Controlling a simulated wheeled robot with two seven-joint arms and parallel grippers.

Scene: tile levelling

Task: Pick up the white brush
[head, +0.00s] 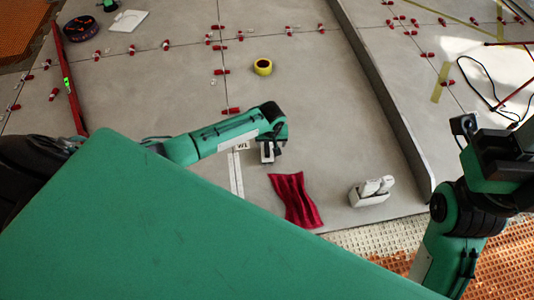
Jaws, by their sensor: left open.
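My left gripper (268,154) is open over the grey tiles near the middle of the view, pointing down, with nothing seen between its fingers. A white blocky object (370,191) with two rounded white pieces on top lies to its right, near the front edge of the tiles. It may be the white brush, but its bristles cannot be made out. The left gripper is clearly apart from it. My right arm (455,225) stands at the right; its dark end (466,130) is partly cut off, and its jaws cannot be read.
A red cloth (295,200) lies between the left gripper and the white object. A white strip (236,174) lies left of the gripper. A yellow tape roll (263,67) and several red clips sit farther back. A raised grey edge (385,95) runs along the right.

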